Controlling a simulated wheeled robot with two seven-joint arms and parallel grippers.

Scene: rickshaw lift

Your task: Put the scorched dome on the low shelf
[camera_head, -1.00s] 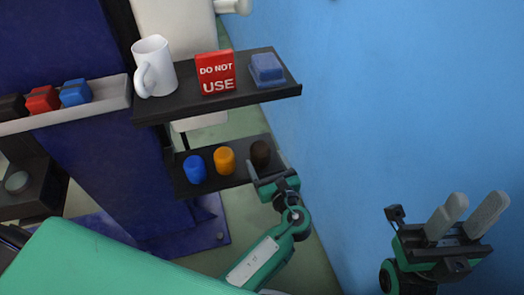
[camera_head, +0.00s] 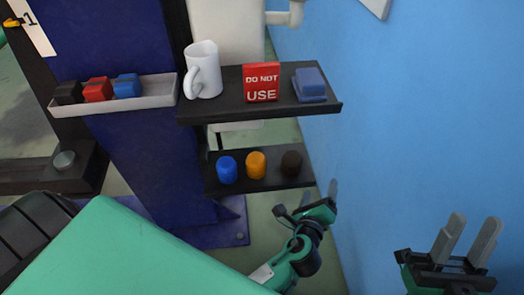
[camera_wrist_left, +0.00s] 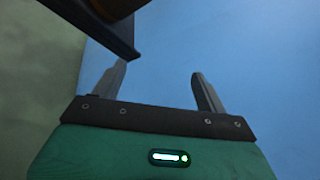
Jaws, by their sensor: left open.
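The scorched dome (camera_head: 291,164), dark brown to black, stands upright at the right end of the low black shelf (camera_head: 238,186). My left gripper (camera_head: 320,193) is just right of the shelf's end, apart from the dome. In the left wrist view its fingers (camera_wrist_left: 160,70) are spread and empty. The shelf's end (camera_wrist_left: 90,25) shows at the upper left there, with the dome's brown underside (camera_wrist_left: 116,5) cut off by the top edge. My right gripper (camera_head: 473,226) is at the lower right, its fingers apart and empty.
A blue piece (camera_head: 227,169) and an orange piece (camera_head: 256,165) stand left of the dome. The upper shelf (camera_head: 225,114) holds a white mug (camera_head: 207,75), a red "DO NOT USE" sign (camera_head: 260,84) and a blue block (camera_head: 310,84). The blue wall (camera_head: 400,130) bounds the right.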

